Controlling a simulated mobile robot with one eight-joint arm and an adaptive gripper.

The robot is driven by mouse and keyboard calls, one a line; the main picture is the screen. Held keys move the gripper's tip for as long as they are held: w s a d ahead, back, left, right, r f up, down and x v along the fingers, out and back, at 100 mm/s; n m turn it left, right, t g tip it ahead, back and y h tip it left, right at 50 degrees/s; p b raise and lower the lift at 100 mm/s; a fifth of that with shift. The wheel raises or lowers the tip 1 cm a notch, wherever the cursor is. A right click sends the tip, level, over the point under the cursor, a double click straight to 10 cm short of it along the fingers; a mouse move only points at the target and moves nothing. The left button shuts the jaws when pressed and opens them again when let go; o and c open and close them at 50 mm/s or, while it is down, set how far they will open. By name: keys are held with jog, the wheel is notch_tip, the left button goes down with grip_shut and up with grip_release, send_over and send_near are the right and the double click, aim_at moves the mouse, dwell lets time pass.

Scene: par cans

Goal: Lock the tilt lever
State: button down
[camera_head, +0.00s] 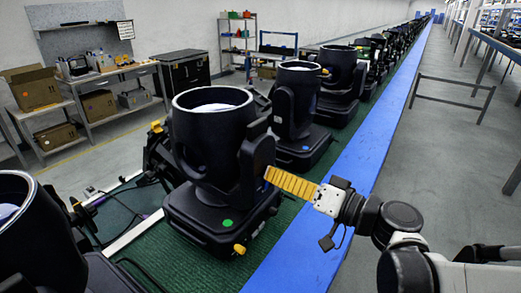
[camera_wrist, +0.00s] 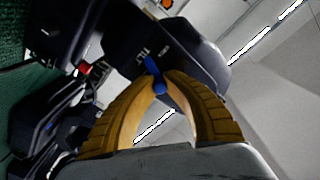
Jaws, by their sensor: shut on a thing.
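The nearest full par can (camera_head: 212,140) is a black moving-head light with a round open top, a yoke and a square base (camera_head: 215,215) with a green dot. My gripper (camera_head: 268,173) reaches its yoke arm from the right. In the wrist view, the two yellow ribbed fingers of my gripper (camera_wrist: 160,80) close around a small blue lever (camera_wrist: 154,68) on the black yoke housing (camera_wrist: 190,45). White lettering, partly readable as "TILT", is beside the lever.
Several similar black lights (camera_head: 297,100) stand in a row on a green mat (camera_head: 125,210), bordered by a blue strip (camera_head: 350,190). Another light (camera_head: 25,230) is at the left edge. The grey floor to the right is mostly clear, with a low rail (camera_head: 452,82). Workbenches (camera_head: 105,75) are behind left.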

jog(key=shift+w+d+m, duration=0.2)
jog(key=shift+w+m, duration=0.05)
jog(key=shift+m, duration=0.75)
jog(key=c, duration=1.4)
grip_release()
jog(key=shift+s+d, duration=0.1)
jog(key=v, duration=1.1)
jog(key=shift+s+d, duration=0.3)
